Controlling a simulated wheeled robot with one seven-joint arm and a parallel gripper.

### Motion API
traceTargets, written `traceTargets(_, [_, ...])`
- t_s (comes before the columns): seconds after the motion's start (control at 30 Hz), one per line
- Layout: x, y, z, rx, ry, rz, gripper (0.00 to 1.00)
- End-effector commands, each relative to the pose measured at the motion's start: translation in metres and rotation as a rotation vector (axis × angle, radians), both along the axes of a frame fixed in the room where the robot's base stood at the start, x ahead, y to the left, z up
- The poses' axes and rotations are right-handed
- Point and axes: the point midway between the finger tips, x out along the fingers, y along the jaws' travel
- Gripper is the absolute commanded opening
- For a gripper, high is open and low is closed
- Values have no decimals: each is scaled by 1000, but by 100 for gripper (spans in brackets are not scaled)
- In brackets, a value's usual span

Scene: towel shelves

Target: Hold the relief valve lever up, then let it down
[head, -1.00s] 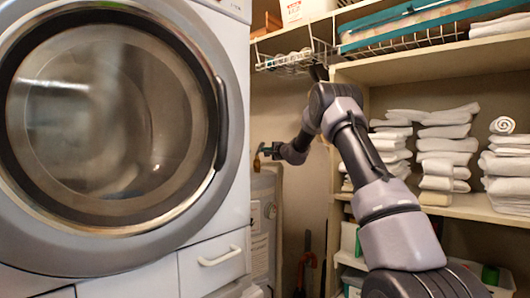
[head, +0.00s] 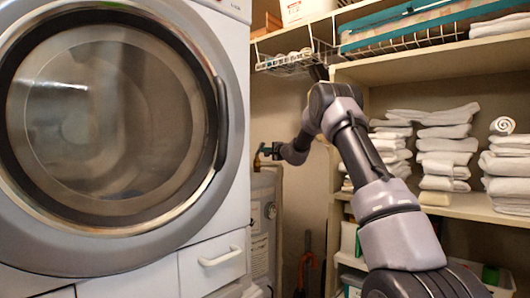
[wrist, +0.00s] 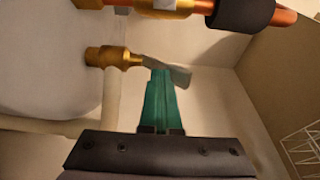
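The relief valve is a brass fitting (wrist: 108,57) at the upper left in the wrist view. Its flat silver lever (wrist: 181,76) reaches right from the fitting and is slightly tilted. My gripper (wrist: 160,78) has teal fingers brought together, with their tips at the lever. They seem to touch it, and they hide part of its lower edge. I cannot see the lever pinched between them. In the head view, my gripper (head: 265,150) is small, above the white water heater (head: 263,205) and beside the washer; the lever is too small to make out there.
A copper pipe with a black sleeve (wrist: 241,14) crosses above the lever. The front-loading washer (head: 235,110) stands close at left. Shelves with folded towels (head: 445,150) and a wire rack (head: 290,62) stand at right and above my arm.

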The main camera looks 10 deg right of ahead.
Motion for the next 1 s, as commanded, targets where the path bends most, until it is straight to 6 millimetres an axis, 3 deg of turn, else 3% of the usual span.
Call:
traceTargets(0.6, [-17, -6, -41, 1, 0, 1, 0])
traceTargets(0.83, [-22, -8, -44, -1, 0, 0, 0])
traceTargets(1.0, [-37, -14, -44, 0, 1, -1, 0])
